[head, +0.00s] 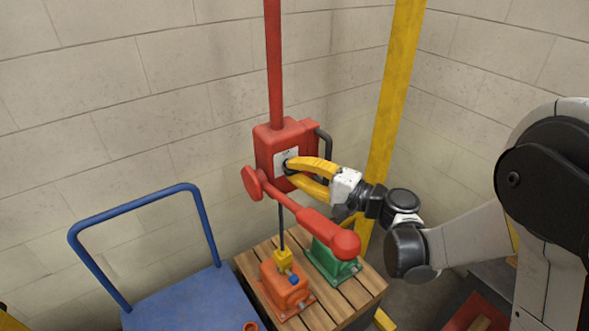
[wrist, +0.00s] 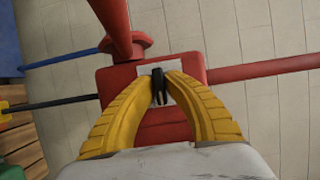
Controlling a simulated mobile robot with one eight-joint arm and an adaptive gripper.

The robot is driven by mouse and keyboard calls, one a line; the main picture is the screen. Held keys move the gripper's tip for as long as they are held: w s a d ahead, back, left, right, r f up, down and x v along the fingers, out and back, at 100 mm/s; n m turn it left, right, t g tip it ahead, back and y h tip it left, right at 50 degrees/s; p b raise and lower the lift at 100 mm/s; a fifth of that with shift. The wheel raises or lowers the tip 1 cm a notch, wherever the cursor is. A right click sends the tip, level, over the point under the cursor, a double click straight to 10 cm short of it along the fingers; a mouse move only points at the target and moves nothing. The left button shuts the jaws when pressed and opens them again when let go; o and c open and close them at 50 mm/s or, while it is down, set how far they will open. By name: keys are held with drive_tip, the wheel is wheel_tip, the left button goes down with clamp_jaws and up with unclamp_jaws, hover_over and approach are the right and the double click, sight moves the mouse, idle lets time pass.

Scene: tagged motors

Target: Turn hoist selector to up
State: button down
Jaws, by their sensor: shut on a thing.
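The red hoist box (head: 264,147) is fixed to a red pole in front of the block wall, and its face carries a pale label plate (head: 280,158). The black hoist selector (wrist: 159,88) stands out from that plate in the wrist view. My gripper (wrist: 160,76) has its two curved yellow fingers closed around the selector, one on each side. In the head view my gripper (head: 291,171) reaches the box face from the right and mostly hides the selector. The selector's black handle lies roughly along the wrist picture's vertical. I cannot read the plate's markings.
A red arm with a rounded end (head: 345,243) passes just below my gripper. A black rod hangs to a yellow hook block (head: 283,259) over an orange motor (head: 284,292). A green motor (head: 333,262) shares the wooden pallet (head: 346,303). A blue cart (head: 190,302) stands left.

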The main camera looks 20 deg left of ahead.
drive_tip(key=n+h+p, duration=0.1)
drive_tip(key=n, duration=0.2)
drive_tip(key=shift+r+n+h, duration=0.15)
drive_tip(key=shift+n+h, duration=0.15)
drive_tip(key=n+h+p, duration=0.1)
drive_tip(key=n+h, duration=0.1)
drive_tip(key=n, duration=0.1)
drive_tip(key=shift+n, duration=0.3)
drive_tip(key=n+t+h, duration=0.2)
drive_tip(key=n, duration=0.1)
drive_tip(key=shift+a+n+p, duration=0.1)
drive_tip(key=shift+n+p, duration=0.2)
drive_tip(key=shift+p, duration=0.05)
drive_tip(key=shift+n+t+h, duration=0.6)
drive_tip(key=shift+n, duration=0.6)
drive_tip(key=c, duration=1.5)
unclamp_jaws()
drive_tip(key=shift+f, duration=0.2)
